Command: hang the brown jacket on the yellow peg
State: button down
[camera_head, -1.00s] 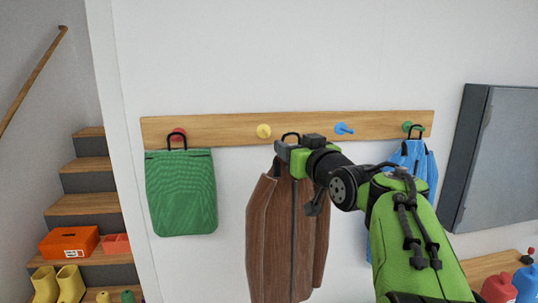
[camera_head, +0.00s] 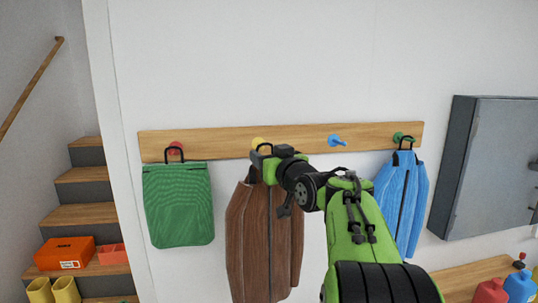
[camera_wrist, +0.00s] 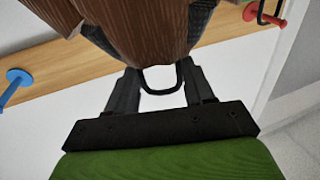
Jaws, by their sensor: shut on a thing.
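The brown jacket (camera_head: 264,235) hangs from my gripper (camera_head: 262,160) in the head view, in front of the wooden peg board (camera_head: 225,145). My gripper is shut on the jacket's black hanging loop, which shows between the fingers in the wrist view (camera_wrist: 160,90). The yellow peg (camera_head: 257,142) is just above and behind the loop in the head view, mostly covered. I cannot tell whether the loop touches it. The yellow peg does not show in the wrist view, where the jacket (camera_wrist: 135,25) covers the middle of the board.
A green bag (camera_head: 178,205) hangs on the red peg (camera_head: 176,148) to the left. The blue peg (camera_head: 337,140) is bare. A blue jacket (camera_head: 402,195) hangs on the green peg (camera_head: 398,137). A grey cabinet (camera_head: 495,165) is at the right, stairs (camera_head: 85,190) at the left.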

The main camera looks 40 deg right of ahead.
jog(key=shift+w+d+p, duration=0.45)
jog(key=shift+w+p, duration=0.35)
jog(key=shift+w, duration=0.1)
jog(key=shift+w+d+p, duration=0.45)
jog(key=shift+w+p, duration=0.35)
jog(key=shift+w, duration=0.15)
jog(key=shift+w+d+p, duration=0.45)
jog(key=shift+w+p, duration=0.35)
jog(key=shift+w, duration=0.1)
jog(key=shift+w+d, duration=0.1)
jog(key=shift+w, duration=0.15)
jog(key=shift+w+d+f+b, duration=0.25)
jog(key=shift+w+f+b, duration=0.3)
jog(key=shift+f, duration=0.15)
jog(key=shift+c, duration=1.7)
grip_release()
jog(key=b, duration=0.5)
send_near(263, 148)
jog(key=s, duration=0.1)
jog(key=s+f, duration=0.2)
jog(key=s, duration=0.1)
